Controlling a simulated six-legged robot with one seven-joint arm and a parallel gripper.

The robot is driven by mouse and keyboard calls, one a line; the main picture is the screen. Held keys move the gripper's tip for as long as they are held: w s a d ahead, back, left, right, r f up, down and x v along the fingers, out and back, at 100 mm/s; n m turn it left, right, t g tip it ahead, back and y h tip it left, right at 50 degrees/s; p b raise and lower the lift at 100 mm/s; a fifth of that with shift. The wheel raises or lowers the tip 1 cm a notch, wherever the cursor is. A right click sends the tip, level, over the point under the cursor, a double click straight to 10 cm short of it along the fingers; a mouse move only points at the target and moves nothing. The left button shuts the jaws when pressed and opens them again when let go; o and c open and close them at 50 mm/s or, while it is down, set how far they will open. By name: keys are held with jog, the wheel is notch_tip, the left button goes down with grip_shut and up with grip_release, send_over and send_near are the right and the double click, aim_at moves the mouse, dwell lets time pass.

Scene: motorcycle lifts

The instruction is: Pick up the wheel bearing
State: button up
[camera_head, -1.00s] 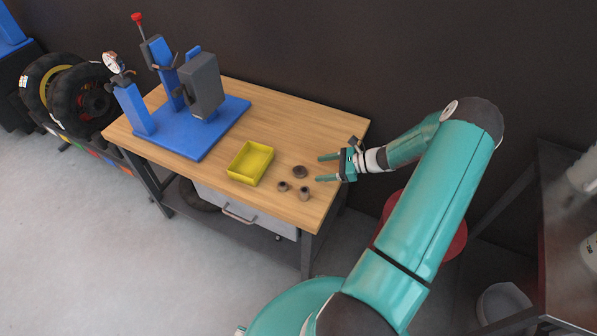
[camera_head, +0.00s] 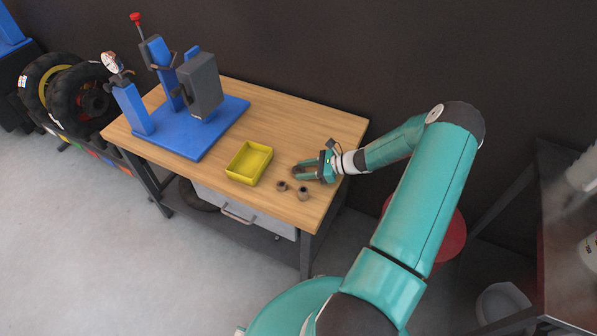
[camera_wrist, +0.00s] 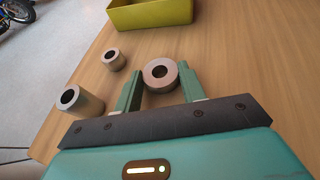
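The wheel bearing appears to be the thick grey ring (camera_wrist: 161,75) lying flat on the wooden bench; it is mostly hidden by my fingers in the head view. My gripper (camera_head: 296,172) reaches in low from the right, and its two teal fingers stand on either side of the ring. In the wrist view the fingertips (camera_wrist: 161,77) meet the ring's left and right edges, with no clear gap. The ring looks to be still at bench level.
Two small hollow cylinders, one nearer (camera_wrist: 82,101) and one farther (camera_wrist: 114,59), stand left of the ring in the wrist view. A yellow tray (camera_head: 232,173) sits beyond them. A blue press (camera_head: 190,140) fills the bench's left part. The bench's right rear is clear.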

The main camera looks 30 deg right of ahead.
jog(key=shift+c, duration=1.2)
jog(key=shift+r, duration=0.15)
